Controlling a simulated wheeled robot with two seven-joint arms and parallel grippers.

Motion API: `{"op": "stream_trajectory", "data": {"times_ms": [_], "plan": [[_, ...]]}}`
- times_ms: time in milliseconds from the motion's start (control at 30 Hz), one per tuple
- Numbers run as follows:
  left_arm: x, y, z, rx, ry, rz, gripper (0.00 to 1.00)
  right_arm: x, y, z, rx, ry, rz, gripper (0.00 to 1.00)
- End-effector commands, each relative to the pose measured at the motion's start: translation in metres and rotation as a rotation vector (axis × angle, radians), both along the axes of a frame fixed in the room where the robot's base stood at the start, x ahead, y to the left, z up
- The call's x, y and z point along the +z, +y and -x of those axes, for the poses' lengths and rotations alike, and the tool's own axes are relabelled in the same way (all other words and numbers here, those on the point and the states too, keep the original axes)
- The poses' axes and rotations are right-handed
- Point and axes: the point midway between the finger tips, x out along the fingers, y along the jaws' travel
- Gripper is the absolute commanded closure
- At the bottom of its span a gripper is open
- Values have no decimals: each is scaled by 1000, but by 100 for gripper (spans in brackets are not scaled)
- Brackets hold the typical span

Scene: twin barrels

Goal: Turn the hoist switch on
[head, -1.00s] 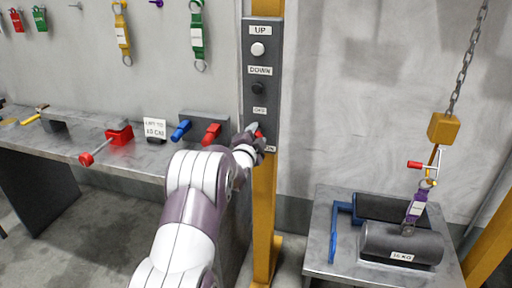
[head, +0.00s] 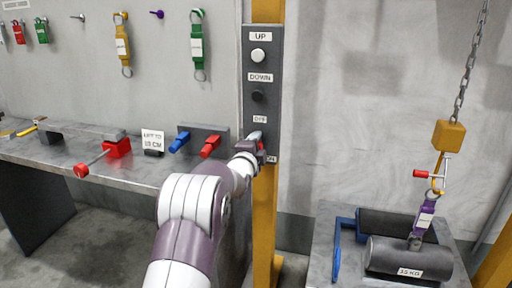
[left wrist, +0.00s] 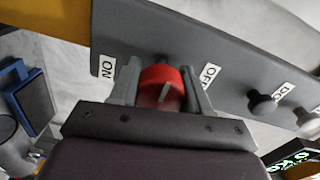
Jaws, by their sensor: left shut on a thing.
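The hoist switch is a red knob (left wrist: 160,86) low on the dark grey control panel (head: 261,72). In the left wrist view it lies between an ON label (left wrist: 107,67) on the left and an OFF label (left wrist: 208,75) on the right. My left gripper (left wrist: 162,88) is shut on the knob, one finger on each side. In the head view my left gripper (head: 257,143) covers most of the knob. A pale mark shows on the knob's face. My right gripper is in neither view.
Above the switch are a white UP button (head: 258,55) and a black DOWN button (head: 258,96). The yellow post (head: 265,225) carries the panel. At right, a chain hook holds a purple sling (head: 426,217) above a weight (head: 408,258). A workbench (head: 60,155) stands at left.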

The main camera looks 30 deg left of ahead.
Motion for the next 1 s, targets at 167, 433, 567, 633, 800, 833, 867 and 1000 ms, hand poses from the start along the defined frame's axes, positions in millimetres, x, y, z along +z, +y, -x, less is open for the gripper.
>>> {"op": "stream_trajectory", "data": {"times_ms": [167,433,567,633,800,833,867,1000], "plan": [[-1,-1,0,-2,2,-1,84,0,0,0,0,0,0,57],[-1,-1,0,-1,1,0,29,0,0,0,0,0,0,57],[0,-1,2,-1,1,0,29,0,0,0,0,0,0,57],[0,-2,8,0,1,0,29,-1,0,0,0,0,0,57],[1,-11,42,-1,0,0,29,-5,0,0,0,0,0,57],[1,-13,49,-1,1,0,29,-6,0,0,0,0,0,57],[1,-14,57,-1,0,0,29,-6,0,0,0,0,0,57],[2,-23,90,-1,0,-1,29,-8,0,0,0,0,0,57]]}}
